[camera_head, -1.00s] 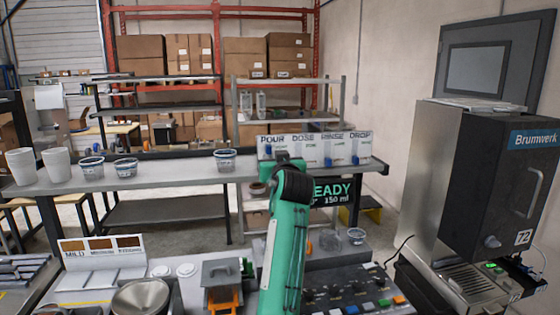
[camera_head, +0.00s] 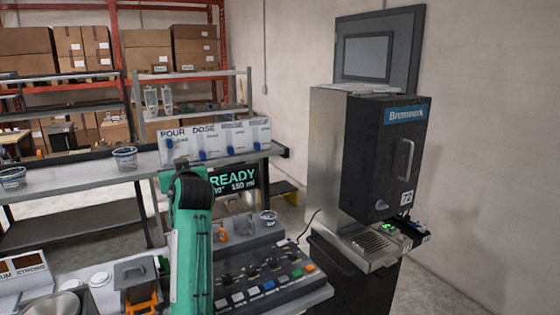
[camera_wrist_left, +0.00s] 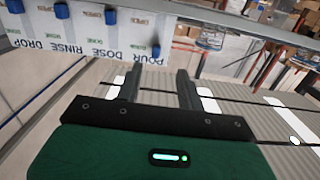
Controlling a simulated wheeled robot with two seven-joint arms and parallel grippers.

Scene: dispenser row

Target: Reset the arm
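My green arm (camera_head: 191,240) rises from the bottom of the head view, left of centre, and its dark joint hides part of the counter and the ready display (camera_head: 238,180). No gripper fingers show in the head view. In the left wrist view my left gripper (camera_wrist_left: 158,88) has its two dark fingers apart, with nothing between them. A white panel labelled pour, dose, rinse and drop (camera_wrist_left: 85,38) appears upside down beyond them at the upper left. The same panel stands on the back shelf in the head view (camera_head: 222,139). My right gripper is not in view.
A black and steel Brumwerk machine (camera_head: 370,165) stands at the right. A button console (camera_head: 262,280) lies right of my arm. A small cup (camera_head: 124,158) is on the back shelf, and another clear cup (camera_head: 268,217) stands behind the console. Bare floor shows at the far right.

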